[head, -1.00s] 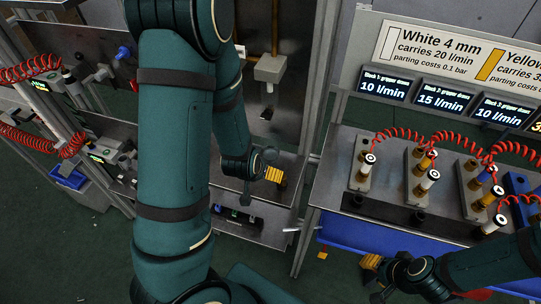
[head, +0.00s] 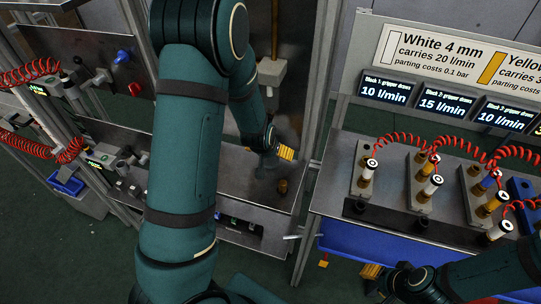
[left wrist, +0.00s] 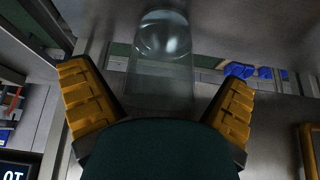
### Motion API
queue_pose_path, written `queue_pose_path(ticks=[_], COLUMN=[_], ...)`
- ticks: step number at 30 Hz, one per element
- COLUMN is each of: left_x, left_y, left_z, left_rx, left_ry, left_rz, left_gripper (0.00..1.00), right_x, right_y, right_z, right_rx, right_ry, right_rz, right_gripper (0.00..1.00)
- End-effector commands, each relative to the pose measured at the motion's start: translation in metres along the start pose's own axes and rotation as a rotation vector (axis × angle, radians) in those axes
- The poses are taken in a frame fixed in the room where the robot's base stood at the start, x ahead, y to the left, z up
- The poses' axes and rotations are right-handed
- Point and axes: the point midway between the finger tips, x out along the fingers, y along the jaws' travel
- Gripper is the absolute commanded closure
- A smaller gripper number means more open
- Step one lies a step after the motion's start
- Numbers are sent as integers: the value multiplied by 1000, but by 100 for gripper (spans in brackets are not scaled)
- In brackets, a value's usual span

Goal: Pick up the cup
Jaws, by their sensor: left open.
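A clear, glass-like cup (left wrist: 160,80) with a rounded end shows in the left wrist view. It lies in line with the gap between my left fingers, apart from both. My left gripper (left wrist: 157,78) is open, its yellow pads spread either side of the cup. In the head view my left gripper (head: 285,153) is over the steel bench in the middle, and only a faint greyish shape by it may be the cup. My right gripper (head: 371,271) is at the bottom, partly hidden by its own wrist.
A small brass-coloured piece (head: 283,186) stands on the steel bench (head: 235,190) below my left gripper. A grey block with a handle (head: 271,72) is behind it. To the right, a table holds several valve blocks (head: 421,180) with red coiled hoses. A metal post (head: 318,90) stands between.

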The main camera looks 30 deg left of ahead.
Motion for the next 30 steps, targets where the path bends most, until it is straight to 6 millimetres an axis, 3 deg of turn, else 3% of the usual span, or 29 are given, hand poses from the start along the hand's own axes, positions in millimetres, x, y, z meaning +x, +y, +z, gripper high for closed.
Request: queue_pose_path(ticks=[9,11,15,17,30], left_x=[8,8,8,8,8], left_y=[0,0,0,0,0], left_z=[2,2,2,2,2], left_rx=[-1,-1,-1,-1,-1], left_ry=[-3,-3,-3,-3,-3], left_rz=[0,0,0,0,0], left_gripper=[0,18,63,69,71], right_x=[1,1,1,1,1], right_y=[0,0,0,0,0], right_z=[0,0,0,0,0], right_rx=[0,0,0,0,0], right_ry=[0,0,0,0,0], right_rz=[0,0,0,0,0], right_gripper=[59,59,59,59,59])
